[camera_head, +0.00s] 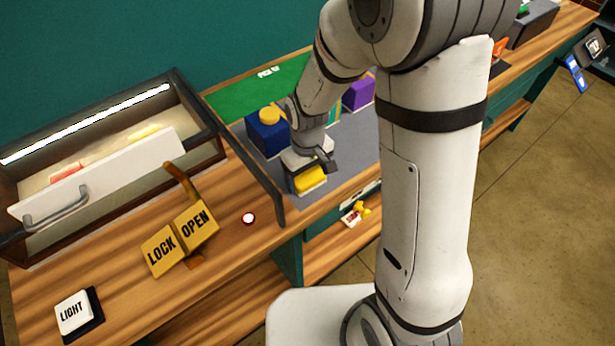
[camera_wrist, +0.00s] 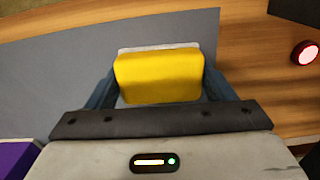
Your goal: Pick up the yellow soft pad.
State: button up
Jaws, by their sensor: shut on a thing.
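The yellow soft pad (camera_wrist: 158,76) is between the two fingers of my gripper (camera_wrist: 158,88) in the wrist view. The fingers are shut on its left and right sides. A pale edge shows just behind the pad. In the head view the pad (camera_head: 311,178) shows below my gripper (camera_head: 310,172), over the grey mat (camera_head: 352,150) near the front of the bench. I cannot tell whether the pad touches the mat.
A blue block (camera_head: 268,137) with a yellow top and a purple block (camera_head: 358,93) stand behind my gripper. A drawer case (camera_head: 110,170), a LOCK/OPEN lever sign (camera_head: 180,240), a red button (camera_head: 248,218) and a LIGHT switch (camera_head: 75,312) are to the left.

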aim_at(308, 174)
notch_tip(308, 174, up, 10)
jog(key=shift+b, duration=0.5)
jog(key=o, duration=0.4)
jog(key=c, duration=0.3)
jog(key=shift+f, duration=0.1)
